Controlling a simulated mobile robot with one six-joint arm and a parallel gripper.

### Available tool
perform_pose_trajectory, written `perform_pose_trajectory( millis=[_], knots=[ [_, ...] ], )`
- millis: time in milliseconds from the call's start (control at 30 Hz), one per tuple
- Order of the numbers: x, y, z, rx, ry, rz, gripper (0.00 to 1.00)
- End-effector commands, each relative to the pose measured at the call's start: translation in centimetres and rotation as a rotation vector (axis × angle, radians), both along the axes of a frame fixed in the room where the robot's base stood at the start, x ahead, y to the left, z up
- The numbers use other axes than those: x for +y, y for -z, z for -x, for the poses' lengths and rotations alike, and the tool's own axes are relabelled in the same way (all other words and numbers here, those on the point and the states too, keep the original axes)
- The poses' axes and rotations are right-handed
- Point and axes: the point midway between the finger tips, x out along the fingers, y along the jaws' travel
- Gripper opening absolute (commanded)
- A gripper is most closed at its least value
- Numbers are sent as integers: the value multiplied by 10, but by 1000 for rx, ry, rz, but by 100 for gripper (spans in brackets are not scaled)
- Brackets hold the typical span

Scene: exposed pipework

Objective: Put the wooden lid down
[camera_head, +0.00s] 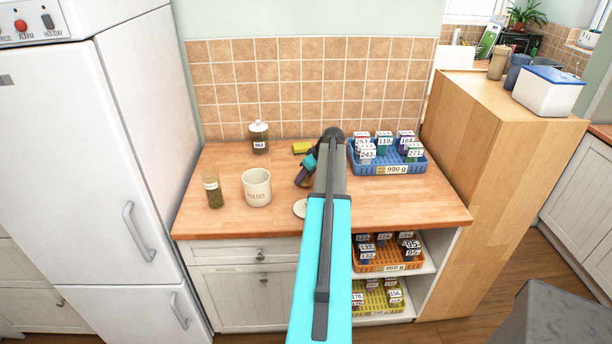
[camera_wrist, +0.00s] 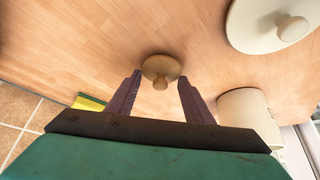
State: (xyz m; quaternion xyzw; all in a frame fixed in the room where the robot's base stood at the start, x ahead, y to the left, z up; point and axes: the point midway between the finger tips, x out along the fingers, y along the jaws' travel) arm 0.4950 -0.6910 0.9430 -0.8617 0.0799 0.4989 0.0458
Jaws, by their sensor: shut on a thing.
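The wooden lid (camera_wrist: 161,70), a small round tan disc with a knob, sits between my gripper's two purple fingertips in the wrist view. My gripper (camera_wrist: 160,88) is shut on it. The lid is over the wooden worktop (camera_wrist: 90,40); I cannot tell whether it touches the surface. In the head view my gripper (camera_head: 304,178) is low over the worktop (camera_head: 400,205), right of the cream PULSES canister (camera_head: 257,188), and my arm hides part of that area.
A larger cream lid (camera_wrist: 270,25) with a knob lies on the worktop near the front. A yellow sponge (camera_head: 302,147) and a blue basket (camera_head: 390,168) of labelled boxes are behind. Jars (camera_head: 213,190) stand left. The front right worktop is clear.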

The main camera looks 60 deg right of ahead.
Motion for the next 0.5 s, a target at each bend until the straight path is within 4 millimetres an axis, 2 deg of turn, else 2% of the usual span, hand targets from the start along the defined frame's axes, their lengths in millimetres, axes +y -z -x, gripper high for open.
perform_pose_trajectory(
  millis=[133, 167, 267, 500],
  knots=[
    [0, 4, 0, 0, 0, 0, 26],
    [0, 3, 0, 0, 0, 0, 50],
    [0, 2, 0, 0, 0, -1, 66],
    [1, 2, -1, 0, 0, -1, 66]
  ],
)
